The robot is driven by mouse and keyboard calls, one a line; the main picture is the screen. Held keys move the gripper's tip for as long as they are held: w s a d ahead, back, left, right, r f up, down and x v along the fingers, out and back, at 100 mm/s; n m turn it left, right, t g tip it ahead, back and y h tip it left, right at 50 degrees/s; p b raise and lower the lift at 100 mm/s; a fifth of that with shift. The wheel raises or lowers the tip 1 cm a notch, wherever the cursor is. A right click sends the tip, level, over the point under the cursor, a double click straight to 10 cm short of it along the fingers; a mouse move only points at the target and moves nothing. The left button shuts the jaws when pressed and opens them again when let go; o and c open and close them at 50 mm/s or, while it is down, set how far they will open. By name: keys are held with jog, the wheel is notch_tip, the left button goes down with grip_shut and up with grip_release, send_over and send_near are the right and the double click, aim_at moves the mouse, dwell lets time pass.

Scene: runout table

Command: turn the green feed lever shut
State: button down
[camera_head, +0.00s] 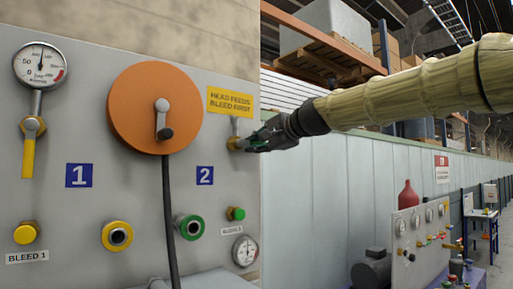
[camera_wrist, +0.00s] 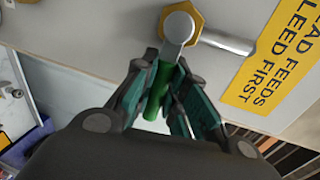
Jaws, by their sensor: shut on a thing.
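The green feed lever (camera_wrist: 158,86) shows in the wrist view, its green grip between my fingers and its metal end on a brass hex fitting (camera_wrist: 196,18). My gripper (camera_wrist: 162,88) is shut on the lever's green grip. In the head view my gripper (camera_head: 252,143) reaches in from the right to the brass fitting (camera_head: 237,143) at the panel's right edge, above the green button. There my fingers hide most of the lever. A metal pipe (camera_wrist: 228,43) leaves the fitting at a right angle to one side.
The grey panel (camera_head: 75,110) carries a yellow lever (camera_head: 28,155), a gauge (camera_head: 40,64), an orange hose reel (camera_head: 132,108), a yellow port (camera_head: 117,236) and a green port (camera_head: 189,227). A yellow sign (camera_head: 230,103) sits just above the fitting. Open room lies right of the panel.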

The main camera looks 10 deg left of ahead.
jog(key=shift+r, duration=0.1)
dwell(0.5)
jog(key=c, duration=1.4)
grip_release()
jog(key=shift+c, duration=0.2)
jog(key=v, duration=1.2)
